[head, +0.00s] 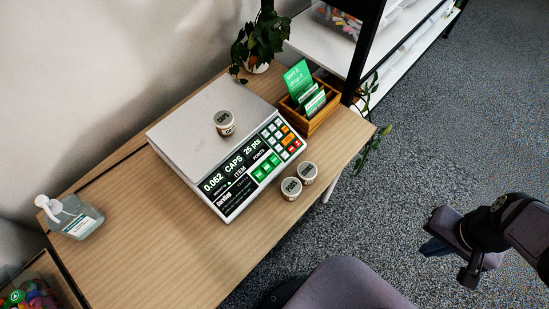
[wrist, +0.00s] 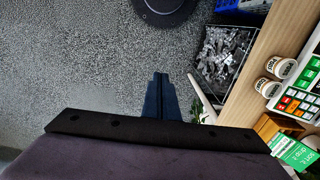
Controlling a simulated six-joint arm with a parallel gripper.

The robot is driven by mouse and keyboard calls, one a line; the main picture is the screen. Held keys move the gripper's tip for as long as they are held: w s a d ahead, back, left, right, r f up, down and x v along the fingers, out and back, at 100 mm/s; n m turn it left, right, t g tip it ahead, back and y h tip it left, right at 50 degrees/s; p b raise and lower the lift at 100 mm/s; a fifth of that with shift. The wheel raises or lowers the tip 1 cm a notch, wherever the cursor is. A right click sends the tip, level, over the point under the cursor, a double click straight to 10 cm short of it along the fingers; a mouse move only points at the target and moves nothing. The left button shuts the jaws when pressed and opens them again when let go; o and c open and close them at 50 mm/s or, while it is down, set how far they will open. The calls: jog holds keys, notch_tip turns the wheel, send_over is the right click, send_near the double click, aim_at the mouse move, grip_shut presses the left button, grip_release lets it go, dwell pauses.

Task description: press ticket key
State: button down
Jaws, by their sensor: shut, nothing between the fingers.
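The scale (head: 195,135) sits on the wooden table, with a tub (head: 225,123) on its pan. Its display (head: 230,172) reads 0.062, CAPS, 25 pts. The keypad (head: 278,148) on its front panel has white, green, orange and red keys; their small labels are too fine to tell which is the ticket key. The keypad also shows at the right edge of the wrist view (wrist: 302,90). My gripper (head: 434,247) is shut and empty, over the carpet, well right of the table and apart from the scale. In the wrist view its fingertips (wrist: 161,76) are together.
Two lidded tubs (head: 299,181) stand at the table's front edge, by the keypad. A wooden box (head: 318,116) with green cards stands behind the scale's right end. A pump bottle (head: 75,218) is at left. A grey chair (head: 345,285) stands in front. A crate (wrist: 222,58) lies below the table.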

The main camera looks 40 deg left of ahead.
jog(key=w+a+f+n+t+y+p, duration=0.1)
jog(key=w+a, duration=0.2)
jog(key=a, duration=0.4)
jog(key=w+a+n+t+y, duration=0.1)
jog(key=w+a+n, duration=0.15)
jog(key=a, duration=0.35)
jog(key=n+t+y+p, duration=0.3)
jog(key=n+t, duration=0.3)
jog(key=t, duration=0.1)
send_over(274, 160)
jog(key=s+d, duration=0.1)
jog(key=d, duration=0.5)
jog(key=shift+s+a+f+m, duration=0.1)
jog(key=shift+f+m, duration=0.15)
jog(key=shift+f, duration=0.6)
jog(key=shift+f, duration=0.15)
jog(key=shift+a+f+b, duration=0.6)
jog(key=shift+f+b, duration=0.45)
jog(key=shift+f, duration=0.25)
jog(key=shift+a+f+b, duration=0.6)
jog(key=shift+f+b, duration=0.4)
jog(key=shift+f, duration=0.3)
jog(key=shift+a+f+b, duration=0.6)
jog(key=shift+f+b, duration=0.45)
jog(key=shift+f, duration=0.25)
